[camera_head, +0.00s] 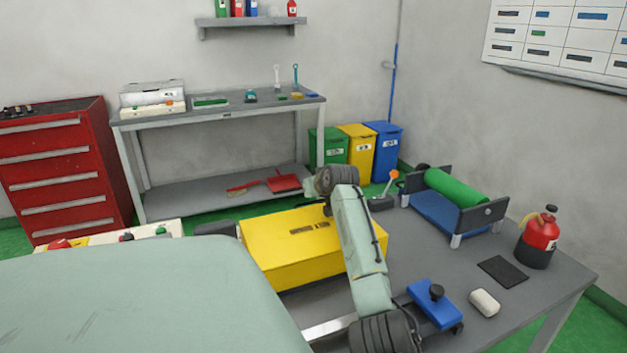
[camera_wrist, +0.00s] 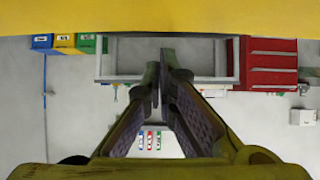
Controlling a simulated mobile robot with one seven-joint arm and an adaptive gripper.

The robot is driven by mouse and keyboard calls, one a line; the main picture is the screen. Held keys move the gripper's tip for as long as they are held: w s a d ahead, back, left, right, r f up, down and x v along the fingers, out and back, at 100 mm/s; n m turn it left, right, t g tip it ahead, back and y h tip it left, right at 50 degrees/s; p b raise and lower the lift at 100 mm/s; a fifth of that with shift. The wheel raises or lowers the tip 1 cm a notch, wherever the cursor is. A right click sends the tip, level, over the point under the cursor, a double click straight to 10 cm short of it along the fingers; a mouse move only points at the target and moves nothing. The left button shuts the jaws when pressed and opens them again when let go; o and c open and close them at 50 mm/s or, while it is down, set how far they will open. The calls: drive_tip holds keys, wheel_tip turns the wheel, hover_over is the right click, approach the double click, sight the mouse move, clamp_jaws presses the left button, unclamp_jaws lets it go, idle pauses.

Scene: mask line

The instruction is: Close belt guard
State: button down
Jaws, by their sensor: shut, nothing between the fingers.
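The yellow belt guard (camera_head: 305,252) is a box-like cover on the grey table, with dark lettering on its upper face. My arm crosses in front of its right part, so I cannot tell how its hidden edges sit. A plain yellow surface, most likely the guard (camera_wrist: 160,15), fills the top strip of the wrist view. My gripper (camera_wrist: 161,68) points toward this yellow surface with its fingers together and nothing between them. I cannot tell whether the fingertips touch it. In the head view I cannot make out the fingers.
On the grey table (camera_head: 405,262) stand a green roller unit (camera_head: 455,188), a red-black bottle (camera_head: 539,240), a blue clamp-like block (camera_head: 434,303), a white block (camera_head: 484,302) and an orange-knobbed lever (camera_head: 392,178). A workbench (camera_head: 225,113) and red drawer cabinet (camera_head: 60,165) stand behind.

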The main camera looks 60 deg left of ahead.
drive_tip(key=shift+f, duration=0.25)
idle(0.4)
drive_tip(key=v, duration=1.2)
drive_tip(key=shift+a+r, duration=0.1)
drive_tip(key=shift+r, duration=0.05)
